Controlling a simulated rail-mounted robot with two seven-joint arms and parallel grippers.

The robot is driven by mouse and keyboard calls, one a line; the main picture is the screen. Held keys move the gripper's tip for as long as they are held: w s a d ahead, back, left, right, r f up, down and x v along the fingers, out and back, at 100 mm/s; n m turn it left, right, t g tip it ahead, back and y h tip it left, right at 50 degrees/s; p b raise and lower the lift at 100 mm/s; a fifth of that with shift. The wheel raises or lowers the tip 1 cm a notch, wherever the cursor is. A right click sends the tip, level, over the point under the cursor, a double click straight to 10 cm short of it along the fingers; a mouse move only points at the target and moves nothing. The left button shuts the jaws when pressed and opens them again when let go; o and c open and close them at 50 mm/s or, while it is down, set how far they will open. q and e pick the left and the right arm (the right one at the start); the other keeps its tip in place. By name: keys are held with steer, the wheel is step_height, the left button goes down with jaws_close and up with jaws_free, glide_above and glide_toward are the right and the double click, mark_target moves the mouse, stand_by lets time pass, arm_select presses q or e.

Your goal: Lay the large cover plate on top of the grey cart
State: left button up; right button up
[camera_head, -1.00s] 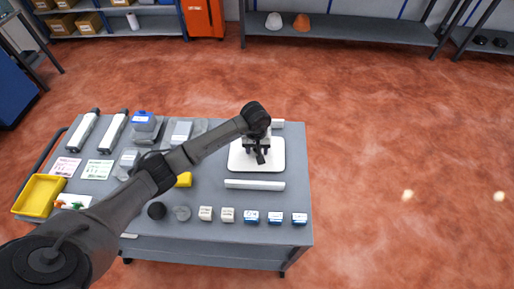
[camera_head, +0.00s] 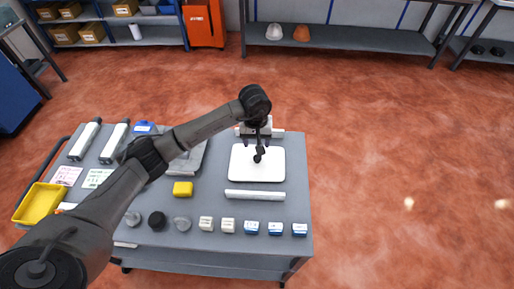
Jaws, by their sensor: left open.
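The grey cart (camera_head: 212,254) stands in the lower left, its top carrying many parts. A white square plate with rounded corners (camera_head: 270,171), which looks like the large cover plate, lies flat on the right part of its top. My left gripper (camera_head: 258,156) hangs over the upper middle of this plate, fingers pointing down, and is open. Whether its fingertips touch the plate, I cannot tell. The right gripper is not in view.
White bars lie in front of the plate (camera_head: 255,194) and behind it. A yellow block (camera_head: 183,189) and a row of small blocks and round parts are nearby. A yellow tray (camera_head: 40,204) sits at the left. Open red floor lies to the right.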

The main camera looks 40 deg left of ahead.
arm_select(q)
steer(key=shift+r, duration=1)
